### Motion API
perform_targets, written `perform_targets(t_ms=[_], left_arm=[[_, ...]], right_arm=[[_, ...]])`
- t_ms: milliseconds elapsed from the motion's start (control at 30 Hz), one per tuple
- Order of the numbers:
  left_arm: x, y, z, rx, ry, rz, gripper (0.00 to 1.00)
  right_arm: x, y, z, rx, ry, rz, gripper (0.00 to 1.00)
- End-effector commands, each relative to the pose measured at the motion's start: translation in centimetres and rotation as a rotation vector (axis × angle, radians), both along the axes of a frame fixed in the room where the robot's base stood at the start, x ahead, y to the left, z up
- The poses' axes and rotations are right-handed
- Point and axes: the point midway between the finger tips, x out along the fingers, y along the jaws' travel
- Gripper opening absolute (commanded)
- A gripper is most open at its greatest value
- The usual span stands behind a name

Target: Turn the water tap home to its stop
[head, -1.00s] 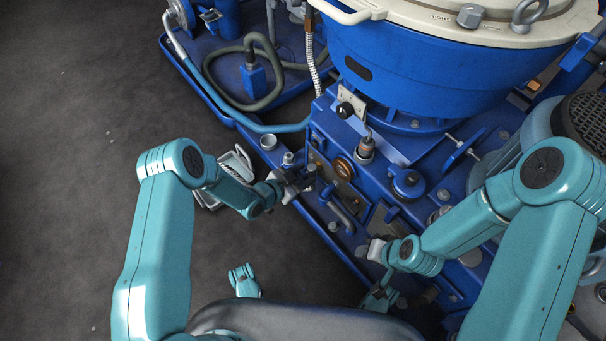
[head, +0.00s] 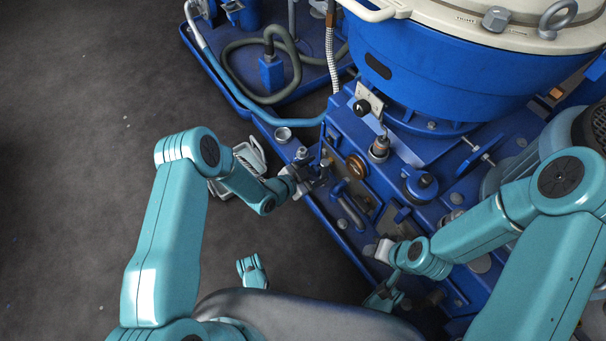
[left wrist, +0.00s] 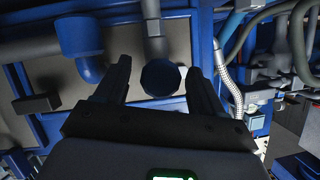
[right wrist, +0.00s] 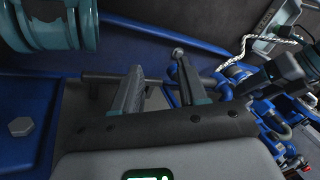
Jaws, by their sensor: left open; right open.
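A dark round knob, which I take for the water tap (left wrist: 160,77), shows in the left wrist view between the fingers of my left gripper (left wrist: 158,88). A grey pipe runs above it on the pale panel. The fingers are open, one on each side, and I cannot tell whether they touch it. In the head view my left gripper (head: 316,180) is at the left end of the blue block's front, and it hides most of the tap. My right gripper (head: 380,292) is low by the skid's front edge. The right wrist view shows its fingers (right wrist: 158,82) open and apart.
The blue separator bowl (head: 450,75) with its cream lid stands behind. A brown round fitting (head: 356,165), a bent pipe (head: 350,210) and a black-knobbed selector (head: 362,106) are near the left gripper. A small cup (head: 283,134) stands left. Dark floor (head: 70,170) is clear at left.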

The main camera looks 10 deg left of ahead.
Motion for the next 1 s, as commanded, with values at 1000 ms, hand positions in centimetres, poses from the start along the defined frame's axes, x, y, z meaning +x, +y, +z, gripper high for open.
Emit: perform_targets(t_ms=[1000], left_arm=[[-11.6, 9.2, 5.9, 0.0, 0.0, 0.0, 0.69]], right_arm=[[-4.7, 0.9, 6.3, 0.03, 0.157, 0.02, 0.43]])
